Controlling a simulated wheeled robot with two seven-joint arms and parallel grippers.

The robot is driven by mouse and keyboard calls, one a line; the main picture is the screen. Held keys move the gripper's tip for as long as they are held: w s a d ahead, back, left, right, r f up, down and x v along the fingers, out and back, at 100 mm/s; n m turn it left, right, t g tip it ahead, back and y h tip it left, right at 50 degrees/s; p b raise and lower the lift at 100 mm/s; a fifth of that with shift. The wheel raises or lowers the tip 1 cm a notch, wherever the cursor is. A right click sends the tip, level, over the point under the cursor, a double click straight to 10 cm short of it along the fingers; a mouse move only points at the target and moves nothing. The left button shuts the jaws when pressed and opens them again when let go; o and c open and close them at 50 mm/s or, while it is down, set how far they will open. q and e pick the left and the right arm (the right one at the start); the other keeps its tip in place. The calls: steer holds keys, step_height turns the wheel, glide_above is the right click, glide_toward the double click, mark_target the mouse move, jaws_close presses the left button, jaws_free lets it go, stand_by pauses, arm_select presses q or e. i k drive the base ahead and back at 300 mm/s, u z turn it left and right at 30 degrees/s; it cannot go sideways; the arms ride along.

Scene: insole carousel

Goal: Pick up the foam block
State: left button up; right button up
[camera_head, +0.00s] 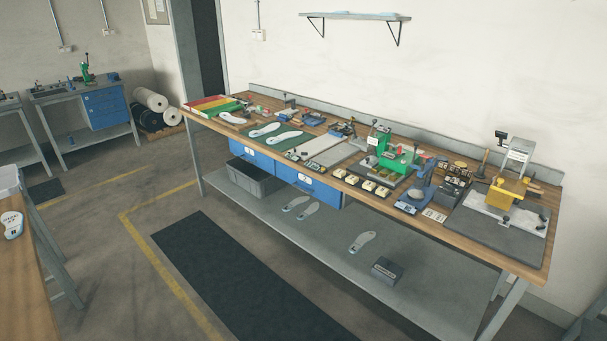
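Neither of my grippers is in view. I cannot tell for sure which thing is the foam block. A yellow block-like piece (500,197) sits under a grey stand at the right end of the long workbench (447,246). Several small cream pieces (368,185) sit in a row near the bench's front edge. A dark grey box-shaped thing (386,270) lies on the lower shelf. All of these are small in the picture, and their material cannot be told.
A green press (398,158) and a blue device (418,190) stand on the bench. White insoles (265,130) lie on a green mat to the left. A dark floor mat (240,275) lies clear in front. Another table (25,270) stands at the left edge.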

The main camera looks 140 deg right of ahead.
mark_target(340, 173)
steer(key=z, duration=4.95)
steer(key=i, duration=0.85)
steer(key=z, duration=0.25)
